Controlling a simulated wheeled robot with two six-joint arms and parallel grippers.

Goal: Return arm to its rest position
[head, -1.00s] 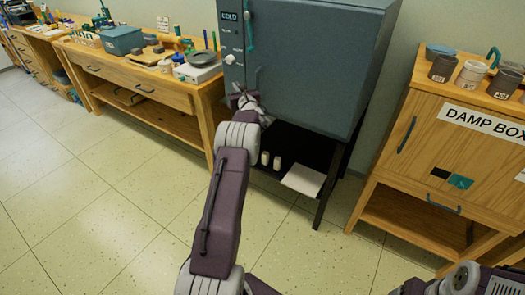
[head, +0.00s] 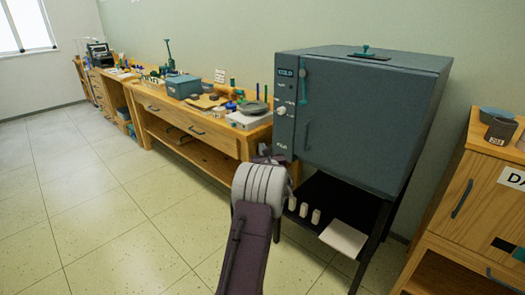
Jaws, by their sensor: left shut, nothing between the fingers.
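My left arm (head: 245,240) reaches forward from the bottom middle of the head view. My left gripper (head: 266,155) is mostly hidden behind the grey wrist part of the arm. It is shut and holds nothing. It shows near the lower left front of the grey-blue kiln (head: 375,110); I cannot tell the gap between them. The kiln's door looks closed, and its panel (head: 286,105) reads COLD. My right arm and gripper are out of view.
A long wooden workbench (head: 205,133) with a blue-grey box (head: 184,87) and tools runs along the wall. A wooden cabinet (head: 450,235) stands at right. The floor at left is clear.

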